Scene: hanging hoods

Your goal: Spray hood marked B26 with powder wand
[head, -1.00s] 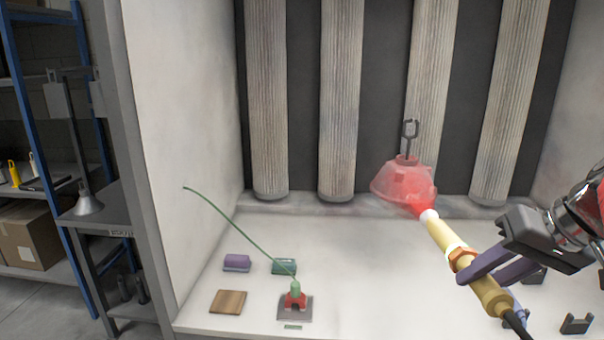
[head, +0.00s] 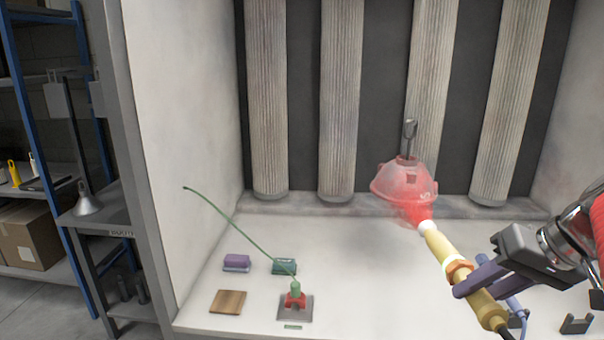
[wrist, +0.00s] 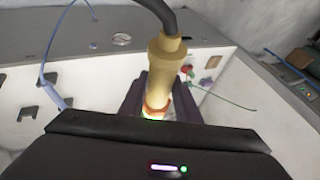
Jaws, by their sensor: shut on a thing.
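The hood (head: 398,181), a red-tinted dome, hangs from a dark hook (head: 409,135) before the pleated filter columns. A marking shows on its right side but is too small to read. My gripper (head: 470,283) is shut on the powder wand (head: 460,268), a yellow-tan rod with an orange collar and a pale tip. The tip is just below and right of the hood, apart from it, and a red cloud of powder spreads from it onto the hood's lower right. In the wrist view the wand (wrist: 164,65) sits between the dark fingers, its cable running up.
Shelving stands left. The middle floor is clear.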

